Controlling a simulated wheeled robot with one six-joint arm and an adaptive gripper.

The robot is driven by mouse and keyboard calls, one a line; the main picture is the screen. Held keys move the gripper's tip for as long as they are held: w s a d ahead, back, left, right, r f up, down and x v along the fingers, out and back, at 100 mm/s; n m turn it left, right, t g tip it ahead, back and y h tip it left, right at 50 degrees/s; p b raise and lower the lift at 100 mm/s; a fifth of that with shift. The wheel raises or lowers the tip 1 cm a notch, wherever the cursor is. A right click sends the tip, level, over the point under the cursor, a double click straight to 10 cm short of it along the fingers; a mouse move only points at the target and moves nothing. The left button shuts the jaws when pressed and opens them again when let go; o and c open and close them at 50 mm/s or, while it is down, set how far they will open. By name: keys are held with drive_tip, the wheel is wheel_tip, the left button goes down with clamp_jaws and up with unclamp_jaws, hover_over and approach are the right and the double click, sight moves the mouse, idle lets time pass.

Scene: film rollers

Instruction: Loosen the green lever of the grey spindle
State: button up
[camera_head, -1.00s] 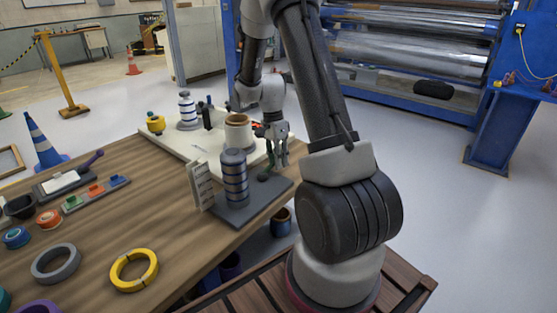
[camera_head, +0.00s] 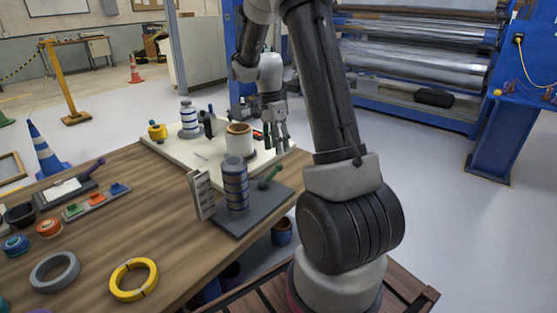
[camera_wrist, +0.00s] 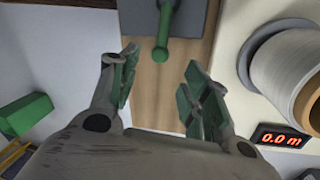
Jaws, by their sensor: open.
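The grey spindle (camera_head: 236,186) stands upright on a dark grey base plate (camera_head: 238,222) near the table's right edge. Its green lever (camera_head: 270,178) sticks up at a slant to the right of the spindle, with a round knob at its upper end. In the wrist view the green lever (camera_wrist: 163,36) is at the top centre, beyond the fingertips. My gripper (camera_head: 276,140) is above and behind the lever in the head view, apart from it. In the wrist view my gripper (camera_wrist: 160,78) is open, with green pads and nothing between them.
A display reading 0.0 m (camera_wrist: 279,138) is close on the right. A notched upright plate (camera_head: 201,194) stands left of the spindle. Rings lie at front left.

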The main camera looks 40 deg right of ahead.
drive_tip(key=shift+w+r, duration=0.15)
drive_tip(key=shift+r, duration=0.65)
drive_tip(key=shift+w+r, duration=0.15)
drive_tip(key=shift+r, duration=0.65)
drive_tip(key=n, duration=0.1)
drive_tip(key=s+f+n, duration=0.1)
drive_tip(key=n, duration=0.1)
drive_tip(key=s+n, duration=0.1)
drive_tip(key=n, duration=0.1)
drive_tip(key=shift+a+f, duration=0.15)
drive_tip(key=shift+a, duration=0.15)
drive_tip(key=s+a+r+n+t, duration=0.3)
drive_tip(key=s+r+n, duration=0.3)
drive_tip(key=s, duration=0.5)
drive_tip(key=s+a+r+n+t, duration=0.3)
drive_tip(key=s+a+r+n, duration=0.3)
drive_tip(key=s+r, duration=0.4)
drive_tip(key=shift+s+a+n+t, duration=0.3)
drive_tip(key=shift+s+n, duration=0.2)
drive_tip(key=shift+s, duration=0.1)
